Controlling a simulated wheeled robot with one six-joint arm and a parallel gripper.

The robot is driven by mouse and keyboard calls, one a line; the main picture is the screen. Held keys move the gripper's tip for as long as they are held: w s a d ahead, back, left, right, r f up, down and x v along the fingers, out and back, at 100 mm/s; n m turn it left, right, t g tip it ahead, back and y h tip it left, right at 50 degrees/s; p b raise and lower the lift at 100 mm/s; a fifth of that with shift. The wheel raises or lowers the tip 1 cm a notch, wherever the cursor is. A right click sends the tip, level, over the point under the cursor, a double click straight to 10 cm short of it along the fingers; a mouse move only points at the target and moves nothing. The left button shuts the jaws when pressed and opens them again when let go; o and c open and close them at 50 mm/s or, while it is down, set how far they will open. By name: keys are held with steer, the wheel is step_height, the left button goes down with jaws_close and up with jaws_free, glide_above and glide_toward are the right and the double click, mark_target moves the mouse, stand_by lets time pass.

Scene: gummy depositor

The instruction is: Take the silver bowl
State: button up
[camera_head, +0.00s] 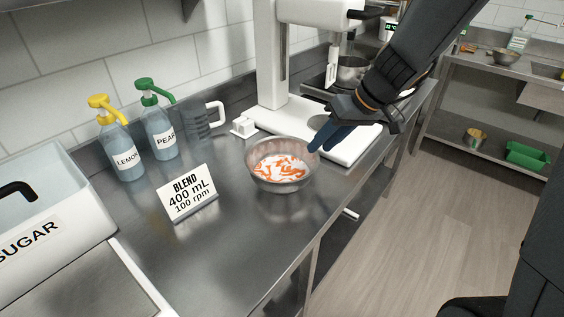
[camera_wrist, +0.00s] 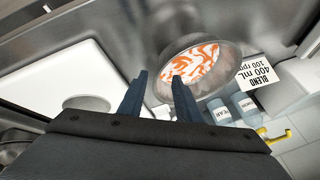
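The silver bowl (camera_head: 254,180) stands upright on the steel counter, with white and orange contents inside. It also shows in the wrist view (camera_wrist: 226,88), just beyond my fingertips. My gripper (camera_head: 318,146) is at the bowl's right rim in the head view. In the wrist view my gripper (camera_wrist: 158,76) has its two blue fingers apart, with a gap between them. The right finger overlaps the bowl's near rim in that view. I cannot tell whether a finger touches the bowl or whether the rim is between the fingers.
A white mixer stand (camera_head: 272,60) with a white base plate (camera_head: 352,148) is behind and right of the bowl. A BLEND sign (camera_head: 187,193) stands left of it. LEMON (camera_head: 122,150) and PEAR (camera_head: 162,135) pump bottles and a grey jug (camera_head: 196,125) stand near the wall.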

mark_target(303, 160)
steer(key=shift+w+p+x, duration=0.2)
steer(key=shift+p+x, duration=0.2)
steer(key=shift+x, duration=0.95)
steer(key=shift+w+p+x, duration=0.25)
steer(key=shift+p+x, duration=0.1)
steer(key=shift+x, duration=0.95)
steer(key=shift+w+p+x, duration=0.2)
steer(key=shift+p+x, duration=0.2)
steer(key=shift+x, duration=0.95)
steer(key=shift+r, duration=0.2)
jaws_close()
